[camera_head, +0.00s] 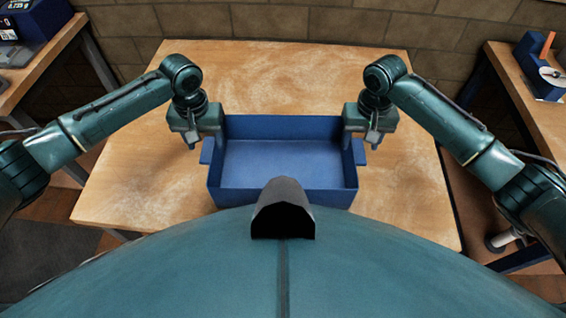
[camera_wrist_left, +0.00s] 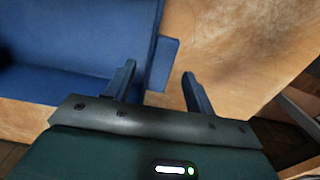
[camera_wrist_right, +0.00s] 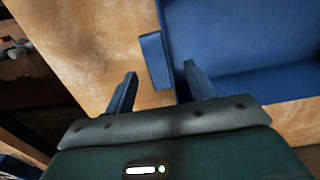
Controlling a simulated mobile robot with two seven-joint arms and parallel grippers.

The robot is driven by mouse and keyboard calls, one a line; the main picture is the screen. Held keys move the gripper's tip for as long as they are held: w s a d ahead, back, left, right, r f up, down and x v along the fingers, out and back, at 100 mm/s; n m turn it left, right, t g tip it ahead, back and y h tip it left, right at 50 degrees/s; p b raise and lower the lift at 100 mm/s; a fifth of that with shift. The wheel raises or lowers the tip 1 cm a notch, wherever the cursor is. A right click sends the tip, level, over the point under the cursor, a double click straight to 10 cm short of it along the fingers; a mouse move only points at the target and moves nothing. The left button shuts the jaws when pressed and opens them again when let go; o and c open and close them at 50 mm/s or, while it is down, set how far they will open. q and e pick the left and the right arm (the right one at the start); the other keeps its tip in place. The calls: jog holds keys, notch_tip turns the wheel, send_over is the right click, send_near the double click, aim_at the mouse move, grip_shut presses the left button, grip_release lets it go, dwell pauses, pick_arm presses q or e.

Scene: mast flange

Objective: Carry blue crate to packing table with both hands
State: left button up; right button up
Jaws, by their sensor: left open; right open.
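The blue crate (camera_head: 283,196) is empty and stands upright on a wooden table (camera_head: 140,185). A small flat handle tab sticks out from each short side; one shows in the left wrist view (camera_wrist_left: 167,64), the other in the right wrist view (camera_wrist_right: 154,60). My left gripper (camera_head: 204,142) is open at the crate's left side, its fingers either side of the wall line near the tab. My right gripper (camera_head: 361,140) is open at the right side in the same way. Neither grips the crate. I cannot tell which table is the packing table.
Another wooden table (camera_head: 48,62) with a dark blue device stands at the left. A third table (camera_head: 527,108) with a blue dispenser-like item (camera_head: 541,68) stands at the right. A brick wall (camera_head: 300,22) closes the back. The middle table is bare around the crate.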

aim_at(208, 149)
pick_arm(q)
jog(key=shift+f, duration=1.85)
pick_arm(e)
jog(key=shift+f, duration=1.85)
pick_arm(q)
grip_shut()
pick_arm(e)
grip_shut()
jog(key=shift+r, duration=0.1)
